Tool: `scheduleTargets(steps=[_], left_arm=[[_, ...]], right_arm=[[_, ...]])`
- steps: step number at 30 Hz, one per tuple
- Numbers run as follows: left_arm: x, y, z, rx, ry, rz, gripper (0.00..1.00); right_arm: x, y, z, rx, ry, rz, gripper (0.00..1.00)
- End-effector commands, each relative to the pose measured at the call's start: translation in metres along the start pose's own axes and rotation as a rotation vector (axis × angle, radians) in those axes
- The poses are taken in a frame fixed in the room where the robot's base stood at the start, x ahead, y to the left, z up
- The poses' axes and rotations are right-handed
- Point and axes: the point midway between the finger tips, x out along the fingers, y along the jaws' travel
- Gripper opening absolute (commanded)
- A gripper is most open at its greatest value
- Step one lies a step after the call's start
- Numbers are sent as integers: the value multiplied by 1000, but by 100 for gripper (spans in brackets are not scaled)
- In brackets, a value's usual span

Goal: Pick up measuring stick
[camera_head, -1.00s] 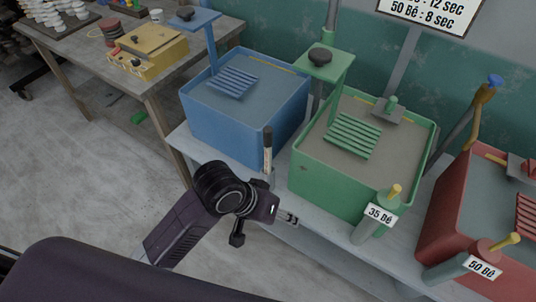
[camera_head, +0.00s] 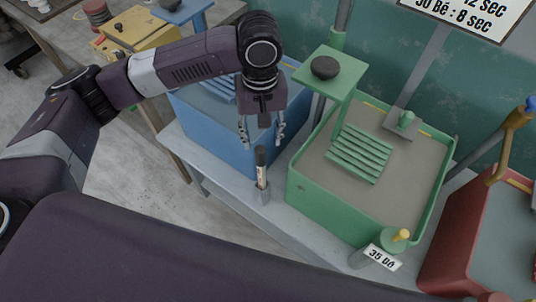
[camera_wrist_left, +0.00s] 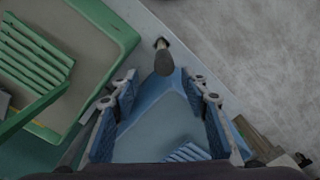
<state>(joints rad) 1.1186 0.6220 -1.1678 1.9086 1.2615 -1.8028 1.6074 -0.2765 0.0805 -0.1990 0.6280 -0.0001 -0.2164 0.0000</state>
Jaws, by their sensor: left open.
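The measuring stick appears to be the upright stick (camera_head: 261,166) with a dark top in a small grey holder (camera_head: 258,193) on the bench, between the blue and green tanks. In the left wrist view its dark rounded top (camera_wrist_left: 164,62) shows ahead of the fingers, near the middle. My left gripper (camera_head: 262,143) is open and points down above the stick. Its fingers are spread to either side, and nothing is held. My right gripper is not in view.
The green tank (camera_head: 330,205) stands just right of the stick. The blue tank (camera_head: 225,135) is close behind and left, under my arm. A red tank (camera_head: 455,245) and a cylinder labelled 35 Bé (camera_head: 362,257) stand farther right. Floor is open at the left.

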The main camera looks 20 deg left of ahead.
Motion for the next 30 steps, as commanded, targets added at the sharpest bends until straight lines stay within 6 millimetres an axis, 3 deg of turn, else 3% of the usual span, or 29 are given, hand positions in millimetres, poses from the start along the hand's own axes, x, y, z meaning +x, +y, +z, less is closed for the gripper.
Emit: scheduleTargets(steps=[2,5,10,14,17,24,27,30], left_arm=[[4,-2,0,-10,-3,-8,42],[15,-2,0,-10,-4,-7,42],[33,-2,-1,-8,-3,-7,42],[52,-2,-4,-9,-3,-7,42],[67,-2,-4,-7,-2,-6,42],[77,-2,-4,-5,1,-4,42],[77,-2,-4,-5,0,-4,42],[77,-2,-4,-5,0,-3,31]], right_arm=[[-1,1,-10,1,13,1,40],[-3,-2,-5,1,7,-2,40],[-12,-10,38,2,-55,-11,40],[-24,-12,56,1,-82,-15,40],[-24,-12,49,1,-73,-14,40],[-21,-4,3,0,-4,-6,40],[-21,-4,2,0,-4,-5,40],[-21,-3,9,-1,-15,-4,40]])
